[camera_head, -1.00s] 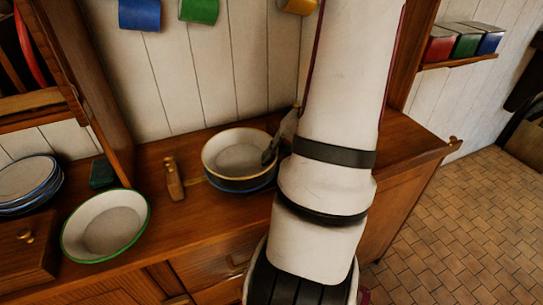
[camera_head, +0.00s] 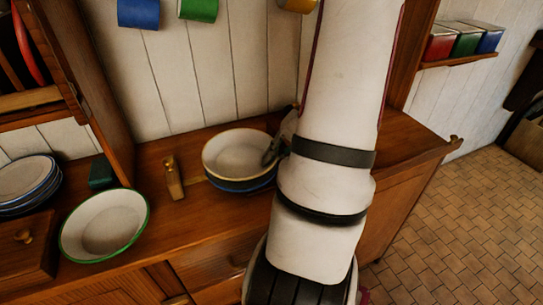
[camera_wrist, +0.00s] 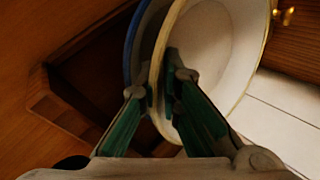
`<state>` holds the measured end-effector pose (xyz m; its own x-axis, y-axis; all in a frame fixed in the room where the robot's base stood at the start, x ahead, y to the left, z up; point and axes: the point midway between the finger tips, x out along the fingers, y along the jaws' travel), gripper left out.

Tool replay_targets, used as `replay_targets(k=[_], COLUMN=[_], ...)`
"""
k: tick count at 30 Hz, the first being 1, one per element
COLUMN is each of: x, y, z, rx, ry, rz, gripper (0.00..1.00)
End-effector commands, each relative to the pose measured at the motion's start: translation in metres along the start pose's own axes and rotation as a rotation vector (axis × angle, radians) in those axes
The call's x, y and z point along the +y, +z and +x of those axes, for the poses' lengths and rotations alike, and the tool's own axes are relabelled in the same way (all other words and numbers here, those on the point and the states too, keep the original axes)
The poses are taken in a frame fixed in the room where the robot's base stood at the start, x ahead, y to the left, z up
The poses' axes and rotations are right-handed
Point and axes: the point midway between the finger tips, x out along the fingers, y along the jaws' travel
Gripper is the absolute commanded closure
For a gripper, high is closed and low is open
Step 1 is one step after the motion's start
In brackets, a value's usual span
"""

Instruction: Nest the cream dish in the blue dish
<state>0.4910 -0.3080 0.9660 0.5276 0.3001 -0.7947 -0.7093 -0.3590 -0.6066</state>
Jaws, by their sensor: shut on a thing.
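The cream dish (camera_head: 238,148), white with a cream-yellow rim, sits in or just over the blue dish (camera_head: 243,185) on the wooden counter in the head view. Only the blue dish's rim and dark outer side show below it. My gripper (camera_head: 272,152) is at the right edge of the cream dish, partly hidden by my arm. In the wrist view my gripper (camera_wrist: 168,98) has its fingers closed on the cream dish's rim (camera_wrist: 157,80). The blue rim (camera_wrist: 131,50) lies close behind it. Whether the cream dish rests fully on the blue one cannot be told.
A green-rimmed dish (camera_head: 105,225) lies on the counter at left, near a stack of blue-rimmed plates (camera_head: 27,182). A small wooden and brass object (camera_head: 173,178) stands between the dishes. Mugs hang on the wall above. The counter right of my arm looks clear.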

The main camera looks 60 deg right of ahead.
Motion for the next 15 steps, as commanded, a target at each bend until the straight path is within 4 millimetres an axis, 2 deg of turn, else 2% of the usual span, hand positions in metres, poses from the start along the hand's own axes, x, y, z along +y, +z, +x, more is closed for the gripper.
replay_targets(k=[15], x=[0.0033], y=[-0.0002], z=[0.0047], rx=[0.0], ry=[-0.001], rz=[0.0], gripper=[1.0])
